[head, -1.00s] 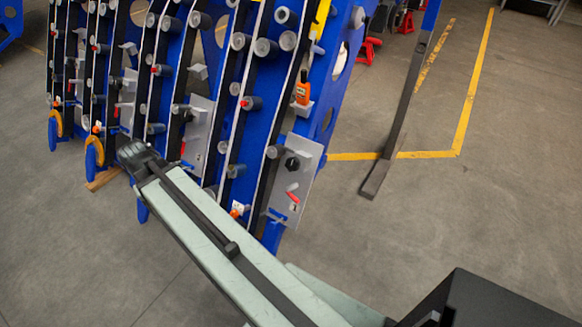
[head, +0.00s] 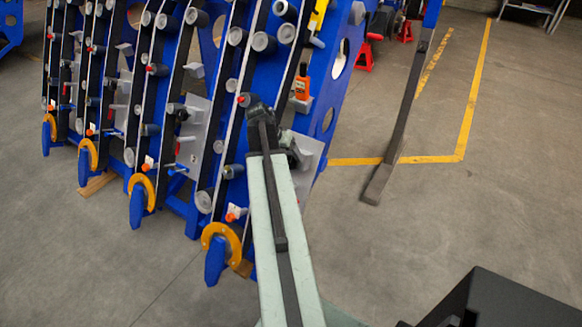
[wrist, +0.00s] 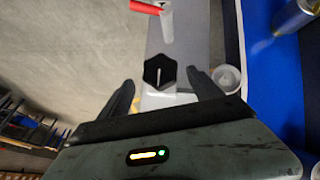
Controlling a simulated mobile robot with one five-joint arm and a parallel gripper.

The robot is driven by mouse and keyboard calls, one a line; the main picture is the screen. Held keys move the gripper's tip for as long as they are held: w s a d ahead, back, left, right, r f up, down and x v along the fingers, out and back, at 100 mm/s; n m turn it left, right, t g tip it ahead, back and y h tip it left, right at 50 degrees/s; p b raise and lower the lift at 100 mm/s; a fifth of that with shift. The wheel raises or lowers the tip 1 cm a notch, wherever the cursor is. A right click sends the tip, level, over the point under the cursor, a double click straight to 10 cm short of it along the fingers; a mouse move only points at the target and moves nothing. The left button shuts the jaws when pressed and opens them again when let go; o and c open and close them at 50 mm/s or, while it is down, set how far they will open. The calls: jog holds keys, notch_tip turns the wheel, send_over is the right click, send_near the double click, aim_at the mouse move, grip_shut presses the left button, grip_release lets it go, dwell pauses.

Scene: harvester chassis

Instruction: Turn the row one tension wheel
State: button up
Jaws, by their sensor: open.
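The tension wheel is a black six-sided knob (wrist: 159,74) with a pale line across its face, on a grey plate (wrist: 193,38). In the wrist view it appears centred between the two dark fingertips of my gripper (wrist: 160,80). The fingers are apart, one on each side, with visible gaps to the knob. I cannot tell whether the tips reach around it or stop short. In the head view, my arm covers the wheel, and only part of its plate (head: 310,152) shows at the right end of the blue frame.
A red handle (wrist: 146,7) on a pale stub sits above the knob in the wrist view. The blue frame (wrist: 296,90) stands at right. In the head view, an orange device (head: 302,86) and a dark post (head: 397,140) stand near.

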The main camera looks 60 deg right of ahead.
aim_at(289, 161)
jog(key=b+x, duration=0.3)
jog(key=x, duration=0.1)
jog(key=shift+d+f, duration=0.1)
jog(key=shift+f, duration=0.25)
jog(key=shift+r, duration=0.1)
jog(key=c, duration=1.4)
jog(key=n+g+b, duration=0.2)
jog(key=shift+w+f+n+g+h, duration=0.1)
jog(key=shift+f+n+g+h, duration=0.2)
jog(key=shift+n+h, duration=0.1)
jog(key=shift+r+n+g+h+b, duration=0.15)
jog(key=shift+n+g+h+b, duration=0.35)
jog(key=shift+n+g+b, duration=0.6)
jog(key=shift+n, duration=0.3)
